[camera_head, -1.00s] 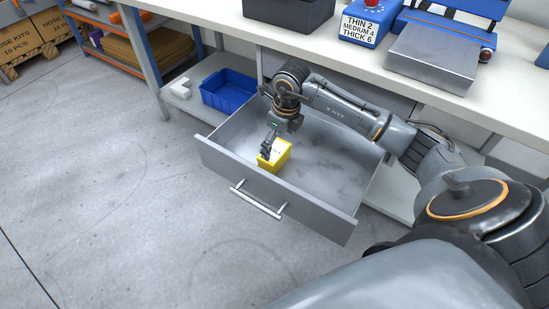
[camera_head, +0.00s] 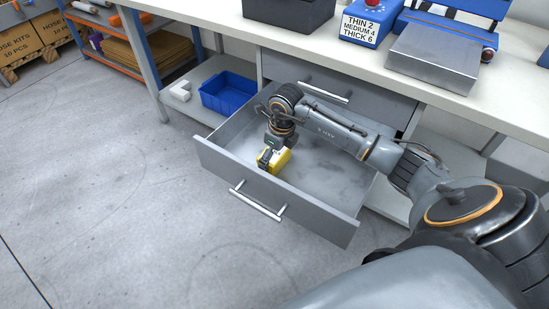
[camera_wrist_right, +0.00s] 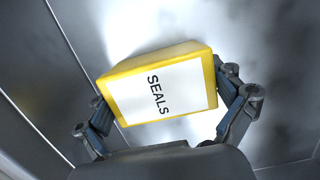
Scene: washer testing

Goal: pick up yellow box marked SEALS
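The yellow box (camera_head: 282,158) is inside the open grey drawer (camera_head: 275,203), near its front left. In the right wrist view the yellow box (camera_wrist_right: 157,60) fills the middle, its white label reading SEALS facing the camera. My right gripper (camera_head: 267,157) reaches down into the drawer at the box. In the wrist view its two fingers (camera_wrist_right: 165,100) lie against opposite sides of the box and look shut on it. The fingertips are partly hidden by the box. I cannot tell whether the box is clear of the drawer floor. My left gripper is not in view.
The drawer walls stand close around the gripper, and the rest of the drawer is empty. A closed drawer (camera_head: 290,76) is above and behind it under the workbench (camera_head: 330,52). A blue bin (camera_head: 228,92) sits on the lower shelf to the left.

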